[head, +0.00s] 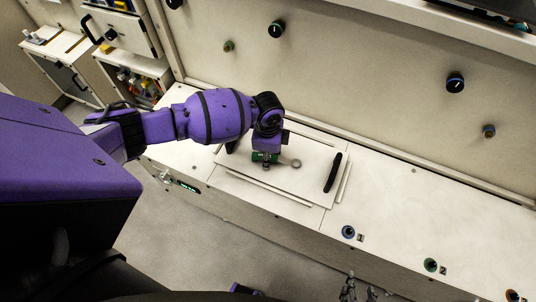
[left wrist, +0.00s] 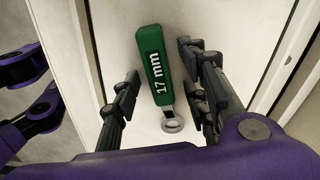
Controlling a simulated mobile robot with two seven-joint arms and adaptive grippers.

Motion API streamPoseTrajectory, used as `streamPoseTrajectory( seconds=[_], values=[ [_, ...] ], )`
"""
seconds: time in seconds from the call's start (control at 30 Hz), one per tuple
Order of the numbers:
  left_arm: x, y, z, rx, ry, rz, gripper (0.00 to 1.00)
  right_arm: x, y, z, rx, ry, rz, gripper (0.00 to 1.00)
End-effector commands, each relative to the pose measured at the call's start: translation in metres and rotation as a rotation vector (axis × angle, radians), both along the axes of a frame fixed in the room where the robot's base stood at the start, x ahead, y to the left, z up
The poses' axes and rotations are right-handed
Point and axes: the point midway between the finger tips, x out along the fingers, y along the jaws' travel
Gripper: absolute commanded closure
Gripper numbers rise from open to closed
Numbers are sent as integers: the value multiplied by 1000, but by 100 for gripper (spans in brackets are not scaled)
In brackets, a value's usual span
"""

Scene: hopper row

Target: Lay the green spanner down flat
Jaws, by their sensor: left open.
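The green spanner, with a green handle (left wrist: 154,62) marked "17 mm" and a grey ring end (left wrist: 172,124), appears to lie flat on a white panel (head: 318,156). In the head view its ring end (head: 296,163) shows to the right of my left gripper (head: 266,157), which partly hides the handle. In the left wrist view my left gripper (left wrist: 164,74) is open, with its fingers on either side of the spanner and visible gaps between. My right gripper (head: 362,290) is at the bottom edge of the head view, empty, its fingers apart, away from the spanner.
The panel has a black bar handle (head: 333,172) on its right and rests on a long white counter (head: 400,205). Knobs (head: 455,82) stud the wall behind. The counter's right part is mostly clear.

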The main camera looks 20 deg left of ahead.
Motion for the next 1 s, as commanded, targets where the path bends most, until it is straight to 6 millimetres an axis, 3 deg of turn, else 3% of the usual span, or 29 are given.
streamPoseTrajectory(
  seconds=[0.27, 0.7, 1.0],
  values=[
    [1, 0, 13, -1, -2, 0, 60, 1, 1, 1, 4, -2, -7, 60],
    [0, 0, 100, -1, -2, -2, 60, 1, 1, 1, 2, -3, -4, 60],
    [-1, 0, 120, 0, 0, 0, 60, 1, 1, 1, 3, -3, -3, 60]
  ],
)
